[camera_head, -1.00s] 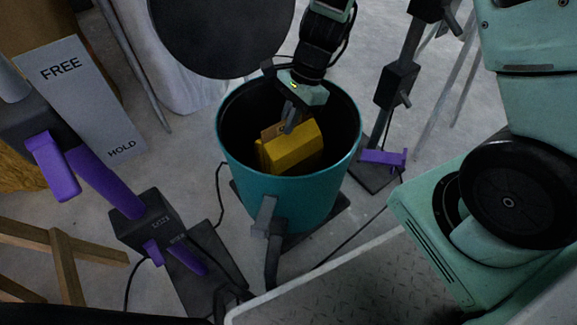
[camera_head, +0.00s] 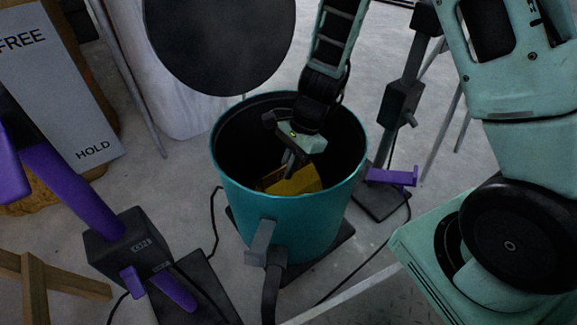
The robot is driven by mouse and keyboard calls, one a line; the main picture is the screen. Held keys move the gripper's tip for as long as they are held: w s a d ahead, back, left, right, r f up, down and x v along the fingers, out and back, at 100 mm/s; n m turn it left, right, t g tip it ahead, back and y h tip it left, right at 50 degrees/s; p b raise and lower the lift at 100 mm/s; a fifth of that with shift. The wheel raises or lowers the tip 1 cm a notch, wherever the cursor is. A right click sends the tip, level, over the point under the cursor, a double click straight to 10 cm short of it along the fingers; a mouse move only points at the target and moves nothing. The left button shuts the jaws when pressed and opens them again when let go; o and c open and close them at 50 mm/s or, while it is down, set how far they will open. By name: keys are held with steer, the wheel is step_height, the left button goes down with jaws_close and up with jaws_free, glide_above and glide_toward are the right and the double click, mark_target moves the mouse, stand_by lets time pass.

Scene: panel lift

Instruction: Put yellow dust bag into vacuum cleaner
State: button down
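The vacuum cleaner is a teal drum (camera_head: 285,215) with an open top and a dark inside. The yellow dust bag (camera_head: 296,183) is inside the drum, below the rim, with its lower part hidden by the front wall. My gripper (camera_head: 290,170) reaches down into the drum from above, its fingers at the brown edge of the bag. The fingers appear closed on that edge. A round black lid (camera_head: 220,45) stands raised behind the drum.
A grey post with a purple handle (camera_head: 392,177) stands right of the drum. Another stand with purple levers (camera_head: 135,280) is at front left. A board marked HOLD (camera_head: 60,90) stands at left. A hose (camera_head: 270,285) leaves the drum's front.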

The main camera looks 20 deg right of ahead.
steer(key=c, duration=1.6)
jaws_free()
steer(key=shift+f, duration=0.1)
steer(key=s+p+v, duration=0.1)
steer(key=p+v, duration=0.7)
steer(key=v, duration=0.4)
steer(key=s+a+r+n+h, duration=0.2)
steer(key=s+a+r+n, duration=0.3)
steer(key=s+r+n, duration=0.2)
steer(key=s+a+r+n+h, duration=0.2)
steer(key=s+a+r+n, duration=0.4)
steer(key=s+n, duration=0.5)
steer(key=r+n, duration=0.1)
steer(key=n, duration=0.4)
steer(key=shift+s+n+t, duration=0.3)
steer(key=shift+s+t, duration=0.1)
